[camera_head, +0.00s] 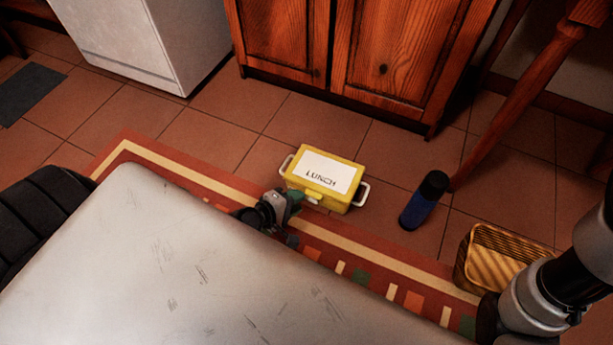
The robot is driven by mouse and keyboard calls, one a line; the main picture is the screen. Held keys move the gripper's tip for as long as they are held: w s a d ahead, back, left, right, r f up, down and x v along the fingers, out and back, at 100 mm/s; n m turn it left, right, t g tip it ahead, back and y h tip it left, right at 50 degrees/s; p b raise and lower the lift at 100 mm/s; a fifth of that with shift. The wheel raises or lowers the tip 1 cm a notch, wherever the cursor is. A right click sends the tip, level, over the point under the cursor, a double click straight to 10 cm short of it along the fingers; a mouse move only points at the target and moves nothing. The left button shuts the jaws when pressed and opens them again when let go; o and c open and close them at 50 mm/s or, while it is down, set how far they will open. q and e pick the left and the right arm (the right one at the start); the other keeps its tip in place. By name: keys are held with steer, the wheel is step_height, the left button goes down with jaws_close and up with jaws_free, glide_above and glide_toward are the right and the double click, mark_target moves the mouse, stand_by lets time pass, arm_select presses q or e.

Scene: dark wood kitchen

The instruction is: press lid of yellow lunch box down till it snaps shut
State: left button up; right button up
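The yellow lunch box (297,183) sits upright on the tiled floor, just past the rug's far edge. It has pale handles at both ends and a white label reading "LUNCH" on its lid (325,171). The lid lies on top of the box. I cannot tell whether it is fully snapped down. My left gripper (291,199) is low beside the near left side of the box. It looks very close to the box, but whether it touches is unclear. Its fingers are too small and dark to read. My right arm shows at the right edge; its gripper is not visible.
A yellow woven basket (494,257) is farther right, near my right arm. Wooden cabinets (390,50), a white appliance (150,40) and a wooden leg (515,105) stand behind. Bare tiles surround the box's far side.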

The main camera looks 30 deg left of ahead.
arm_select(q)
steer(key=v, duration=0.5)
stand_by(0.8)
